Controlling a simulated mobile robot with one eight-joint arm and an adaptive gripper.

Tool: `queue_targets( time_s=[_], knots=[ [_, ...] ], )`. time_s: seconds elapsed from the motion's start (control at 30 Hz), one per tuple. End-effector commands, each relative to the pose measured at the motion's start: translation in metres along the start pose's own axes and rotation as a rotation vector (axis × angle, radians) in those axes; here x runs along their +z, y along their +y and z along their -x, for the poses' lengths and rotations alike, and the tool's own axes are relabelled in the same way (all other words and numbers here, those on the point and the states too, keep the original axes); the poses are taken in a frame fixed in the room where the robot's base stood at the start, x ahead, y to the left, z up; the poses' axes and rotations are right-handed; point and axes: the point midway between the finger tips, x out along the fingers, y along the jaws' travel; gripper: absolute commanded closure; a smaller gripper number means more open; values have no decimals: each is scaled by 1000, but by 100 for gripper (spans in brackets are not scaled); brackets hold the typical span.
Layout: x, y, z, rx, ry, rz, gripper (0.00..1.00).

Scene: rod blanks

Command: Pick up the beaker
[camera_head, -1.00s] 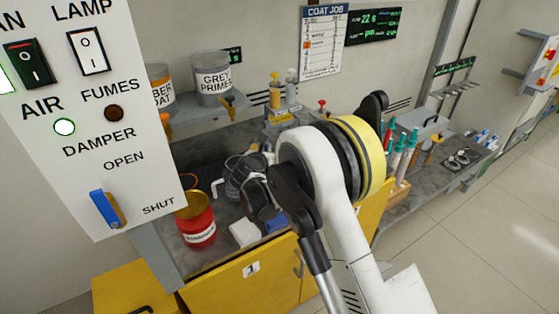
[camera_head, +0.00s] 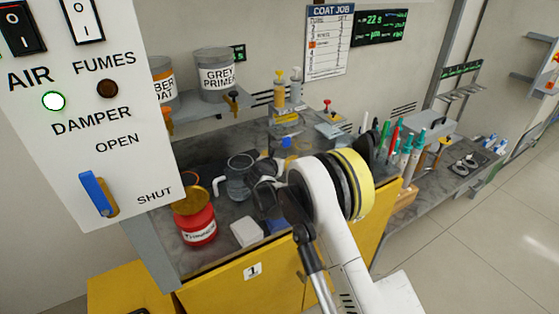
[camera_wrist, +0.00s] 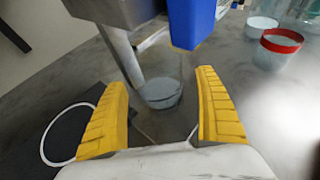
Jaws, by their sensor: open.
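A clear glass beaker (camera_wrist: 161,93) stands on the grey bench in the wrist view, just beyond and between the yellow fingertips of my gripper (camera_wrist: 162,108). The fingers are apart with nothing between them. A metal tube and a blue part (camera_wrist: 191,22) hang above and in front of the beaker. In the head view, a clear glass vessel (camera_head: 239,180) stands left of my dark gripper body; I cannot tell if it is the same one. My fingertips are not clear there.
A clear container with a red band (camera_wrist: 280,44) stands at upper right in the wrist view. A dark mat and a white ring (camera_wrist: 47,140) lie at left. In the head view, a red can (camera_head: 197,222) and a white block (camera_head: 246,232) stand near the front edge.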

Motion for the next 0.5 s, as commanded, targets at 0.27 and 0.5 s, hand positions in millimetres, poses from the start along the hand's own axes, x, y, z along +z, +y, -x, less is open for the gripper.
queue_targets(
  time_s=[0.27,0.5],
  knots=[
    [1,0,1,0,0,0,57],
    [1,0,1,0,0,0,77]
  ],
)
